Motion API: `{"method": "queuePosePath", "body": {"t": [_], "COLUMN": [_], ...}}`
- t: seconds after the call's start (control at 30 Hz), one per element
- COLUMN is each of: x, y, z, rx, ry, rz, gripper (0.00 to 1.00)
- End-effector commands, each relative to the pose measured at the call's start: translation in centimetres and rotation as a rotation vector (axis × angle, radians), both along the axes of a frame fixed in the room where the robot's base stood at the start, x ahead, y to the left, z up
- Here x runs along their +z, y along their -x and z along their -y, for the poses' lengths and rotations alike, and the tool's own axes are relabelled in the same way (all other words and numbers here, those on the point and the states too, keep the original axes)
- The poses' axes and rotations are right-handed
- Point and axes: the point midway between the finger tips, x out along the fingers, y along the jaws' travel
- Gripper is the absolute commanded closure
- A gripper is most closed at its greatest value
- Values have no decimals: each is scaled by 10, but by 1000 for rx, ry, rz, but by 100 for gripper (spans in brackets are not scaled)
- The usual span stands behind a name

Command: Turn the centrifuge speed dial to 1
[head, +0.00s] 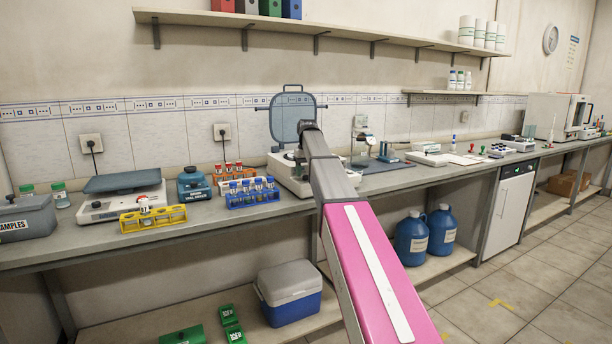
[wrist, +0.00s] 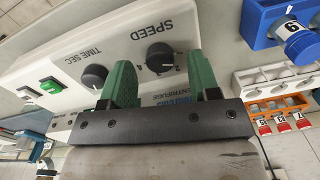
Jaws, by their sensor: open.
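The white centrifuge (head: 285,178) stands on the bench with its grey lid (head: 292,115) raised; my arm covers much of its front in the head view. In the wrist view its front panel (wrist: 125,40) appears upside down. The black speed dial (wrist: 160,56) sits beneath the SPEED label, with small numerals around it; I cannot tell its setting. My gripper (wrist: 158,60) is open, its two green fingers at either side of the speed dial in the picture. Contact cannot be told. The time dial (wrist: 93,77) is left of the fingers. The head view does not show the fingers.
A blue tube rack (head: 252,198) and an orange rack (head: 230,177) stand left of the centrifuge in the head view. A yellow rack (head: 152,220) and a scale (head: 122,202) are further left.

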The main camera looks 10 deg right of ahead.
Motion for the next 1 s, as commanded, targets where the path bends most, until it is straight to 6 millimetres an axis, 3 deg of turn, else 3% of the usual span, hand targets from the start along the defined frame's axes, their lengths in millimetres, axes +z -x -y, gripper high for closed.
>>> {"method": "queuePosePath", "body": {"t": [0.3, 0.5, 1.0], "x": [61, 86, 94], "y": [-2, -1, 0], "z": [2, 2, 3], "rx": [0, 0, 0], "ry": [0, 0, 0], "rz": [2, 1, 0], "gripper": [44, 44, 44]}}
